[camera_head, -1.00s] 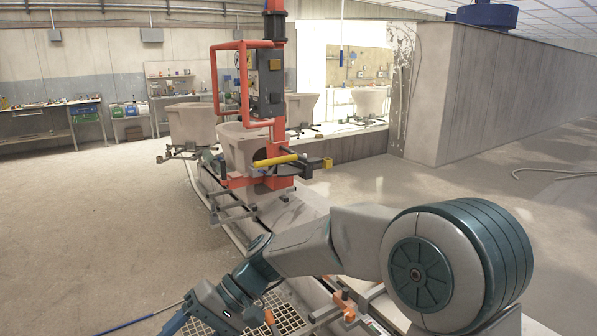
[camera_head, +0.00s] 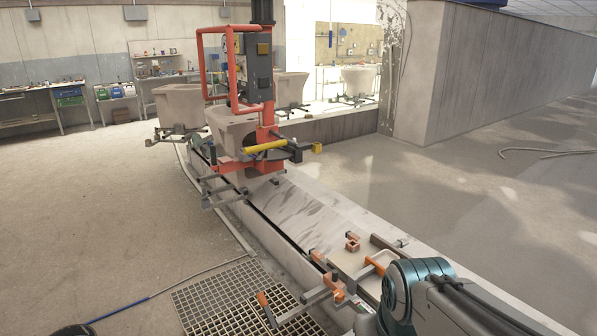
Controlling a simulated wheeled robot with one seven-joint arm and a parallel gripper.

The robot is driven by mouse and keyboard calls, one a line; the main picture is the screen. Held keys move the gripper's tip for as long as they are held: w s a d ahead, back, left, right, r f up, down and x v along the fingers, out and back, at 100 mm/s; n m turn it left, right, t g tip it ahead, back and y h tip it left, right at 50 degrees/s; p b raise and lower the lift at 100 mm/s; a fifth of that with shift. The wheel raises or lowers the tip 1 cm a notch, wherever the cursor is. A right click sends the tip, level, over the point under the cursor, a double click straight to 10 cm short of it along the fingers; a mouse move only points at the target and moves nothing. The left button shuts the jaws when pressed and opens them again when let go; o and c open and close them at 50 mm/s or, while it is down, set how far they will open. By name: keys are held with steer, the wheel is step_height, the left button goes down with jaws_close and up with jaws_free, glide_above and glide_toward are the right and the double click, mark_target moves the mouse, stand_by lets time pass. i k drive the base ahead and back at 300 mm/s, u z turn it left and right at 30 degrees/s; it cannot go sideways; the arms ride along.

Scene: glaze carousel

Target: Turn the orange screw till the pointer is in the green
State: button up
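Several orange parts sit on a clamp fixture low in the head view. One orange handle (camera_head: 265,299) stands on the bar at the left, an orange block (camera_head: 335,286) sits along the bar, and a bent orange piece (camera_head: 375,266) is farther right. I cannot tell which of them is the screw. I cannot make out a pointer or a green zone. My teal and grey arm (camera_head: 418,270) fills the lower right corner, close beside the fixture. My gripper is not clearly visible; it is hidden or below the picture.
A long pale track (camera_head: 310,207) runs back to a red-framed lifting device (camera_head: 262,160) beside grey tubs. Open floor is at left and right; a panelled wall (camera_head: 500,70) stands right.

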mark_target(338, 295)
steer(key=u, duration=0.15)
steer(key=k, duration=0.35)
steer(key=z, duration=0.7)
steer(key=i, duration=1.45)
steer(key=u, duration=0.9)
